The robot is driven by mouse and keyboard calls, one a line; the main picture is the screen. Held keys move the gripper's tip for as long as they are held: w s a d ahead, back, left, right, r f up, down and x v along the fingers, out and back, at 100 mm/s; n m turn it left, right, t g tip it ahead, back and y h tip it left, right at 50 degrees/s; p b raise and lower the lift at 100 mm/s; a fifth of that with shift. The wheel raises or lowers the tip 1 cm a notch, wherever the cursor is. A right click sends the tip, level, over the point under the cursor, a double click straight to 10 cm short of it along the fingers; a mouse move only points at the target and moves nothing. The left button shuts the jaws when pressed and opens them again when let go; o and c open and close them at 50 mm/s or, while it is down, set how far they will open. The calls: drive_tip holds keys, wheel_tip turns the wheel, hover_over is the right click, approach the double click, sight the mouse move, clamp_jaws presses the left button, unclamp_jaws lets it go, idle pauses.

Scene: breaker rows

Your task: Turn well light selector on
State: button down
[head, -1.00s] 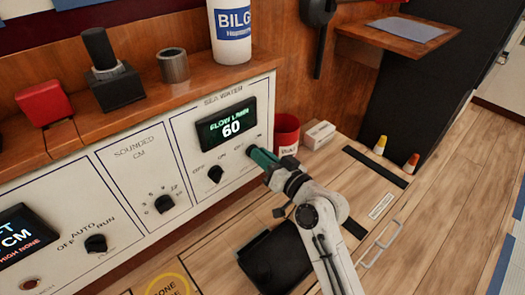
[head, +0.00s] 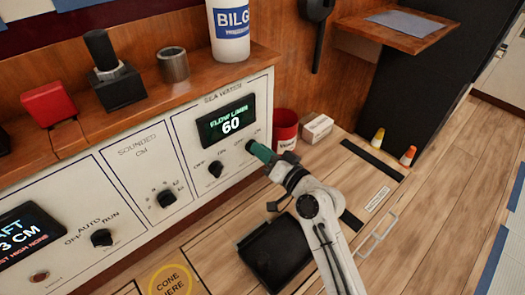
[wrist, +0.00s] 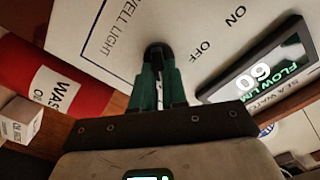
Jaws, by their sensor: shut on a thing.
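The well light selector is a dark knob (wrist: 158,54) on the white panel, next to the printed words WELL LIGHT, OFF and ON in the wrist view. My gripper (wrist: 159,72), with green fingers, is shut on the knob. The fingers stand on either side of it and cover much of it, so I cannot tell which way its pointer faces.
Left of my gripper are another black knob (head: 215,170) and a lit display reading 60 (head: 228,124). A red container (head: 285,128) and a small white box (head: 316,128) stand close by on the right. A black tray (head: 275,252) lies below my arm.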

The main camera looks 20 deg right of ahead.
drive_tip(key=c, duration=1.2)
unclamp_jaws()
drive_tip(key=shift+o, duration=0.2)
drive_tip(key=v, duration=1)
drive_tip(key=shift+s+d+p, duration=0.15)
drive_tip(key=shift+s+p, duration=0.2)
